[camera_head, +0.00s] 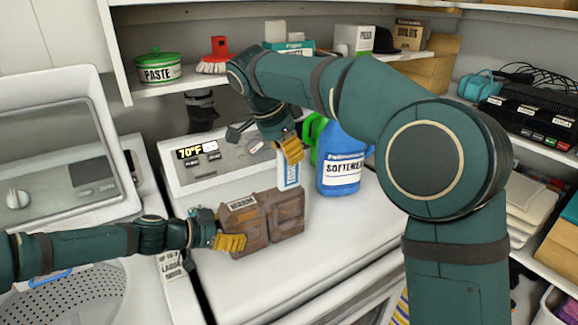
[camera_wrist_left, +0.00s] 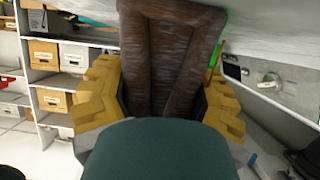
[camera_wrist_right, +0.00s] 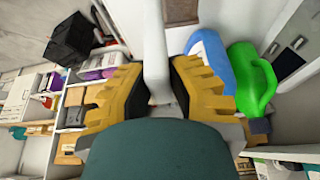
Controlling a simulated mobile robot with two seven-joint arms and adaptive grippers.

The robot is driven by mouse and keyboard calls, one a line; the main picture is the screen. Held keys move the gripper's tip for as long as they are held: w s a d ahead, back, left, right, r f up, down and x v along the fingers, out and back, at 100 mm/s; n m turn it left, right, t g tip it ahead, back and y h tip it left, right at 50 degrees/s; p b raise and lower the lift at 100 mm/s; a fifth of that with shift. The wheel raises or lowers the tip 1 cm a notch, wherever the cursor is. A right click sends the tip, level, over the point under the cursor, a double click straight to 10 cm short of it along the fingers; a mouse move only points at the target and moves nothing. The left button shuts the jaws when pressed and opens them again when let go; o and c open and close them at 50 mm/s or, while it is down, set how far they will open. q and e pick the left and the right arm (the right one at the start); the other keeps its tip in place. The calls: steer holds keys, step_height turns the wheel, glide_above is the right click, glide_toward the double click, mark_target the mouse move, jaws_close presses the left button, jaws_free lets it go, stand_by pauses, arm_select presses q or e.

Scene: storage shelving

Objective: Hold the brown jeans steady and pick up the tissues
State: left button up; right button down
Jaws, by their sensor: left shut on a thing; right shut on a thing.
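The brown jeans (camera_head: 283,220), a folded bundle with a label, sit on the white machine top. My left gripper (camera_head: 229,242) is shut on their left side; they fill the space between its fingers in the left wrist view (camera_wrist_left: 165,60). The tissues (camera_head: 288,173), seemingly the slim white and blue pack, stand upright just behind the jeans. My right gripper (camera_head: 291,149) is shut on the pack's top from above. The white pack shows between the fingers in the right wrist view (camera_wrist_right: 155,50). The jeans hide its lower end, so I cannot tell whether it is lifted.
A blue softener bottle (camera_head: 342,165) stands close right of the pack, with a green container (camera_head: 313,128) behind it. A shelf above holds a paste tub (camera_head: 157,68), a red brush (camera_head: 217,55) and boxes. The machine top's front is clear.

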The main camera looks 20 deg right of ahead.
steer(key=shift+r, duration=0.1)
arm_select(q)
steer(key=o, duration=1.5)
steer(key=shift+c, duration=0.2)
steer(key=shift+a, duration=0.15)
